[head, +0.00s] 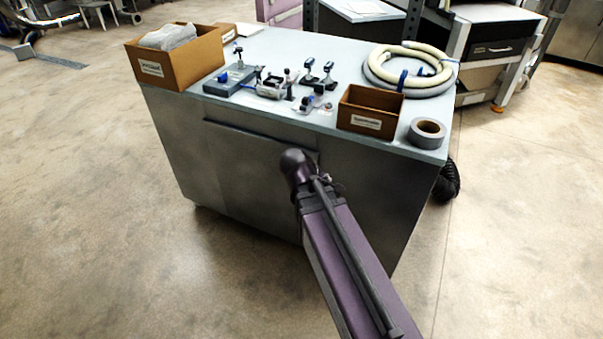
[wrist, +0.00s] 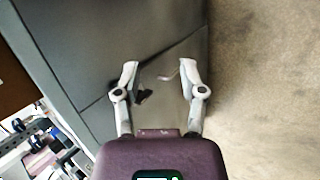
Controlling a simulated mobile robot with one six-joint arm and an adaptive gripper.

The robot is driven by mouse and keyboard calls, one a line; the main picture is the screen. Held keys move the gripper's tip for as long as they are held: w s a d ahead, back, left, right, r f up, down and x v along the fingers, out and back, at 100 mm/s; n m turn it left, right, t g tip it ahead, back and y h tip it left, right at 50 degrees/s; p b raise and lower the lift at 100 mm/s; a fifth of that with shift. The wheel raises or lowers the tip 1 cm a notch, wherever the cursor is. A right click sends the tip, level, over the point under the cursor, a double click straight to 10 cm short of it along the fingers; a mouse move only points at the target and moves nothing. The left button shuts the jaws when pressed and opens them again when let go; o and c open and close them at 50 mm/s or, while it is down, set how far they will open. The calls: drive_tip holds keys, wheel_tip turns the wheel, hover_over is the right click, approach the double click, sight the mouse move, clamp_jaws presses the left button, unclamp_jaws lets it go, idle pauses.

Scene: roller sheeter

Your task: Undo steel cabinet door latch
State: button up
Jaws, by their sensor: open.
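The steel cabinet (head: 165,140) stands with its grey front door (head: 245,160) facing my arm. In the wrist view the cabinet front (wrist: 150,30) fills the upper middle, crossed by a slanting door seam. A small dark piece, perhaps the latch (wrist: 144,96), shows near the left finger. A thin pale curved piece (wrist: 168,76) lies nearer the right finger; I cannot tell what it is. My gripper (wrist: 158,66) is open, its two pale fingers spread before the door with nothing visibly gripped. I cannot tell whether they touch it. My arm hides the gripper in the head view.
The cabinet top holds an open box with grey cloth (head: 180,55), a small open box (head: 370,110), a tape roll (head: 427,132), a coiled hose (head: 410,70) and several clamps and fittings. A black ribbed hose (head: 447,180) hangs at the right side. Floor at left is clear.

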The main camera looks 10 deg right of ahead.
drive_tip(key=w+a+f+n+t+h+b, duration=0.4)
drive_tip(key=w+a+f+n+t+b, duration=0.5)
drive_tip(key=n+b, duration=1.1)
drive_tip(key=w+a+t+b, duration=0.1)
drive_tip(key=w+t+b, duration=0.1)
drive_tip(key=b, duration=0.1)
drive_tip(key=shift+a+f, duration=0.25)
drive_tip(key=shift+a, duration=0.15)
drive_tip(key=x, duration=1.3)
drive_tip(key=shift+w+d+r, duration=0.15)
drive_tip(key=shift+w+d, duration=0.1)
drive_tip(key=shift+d, duration=0.1)
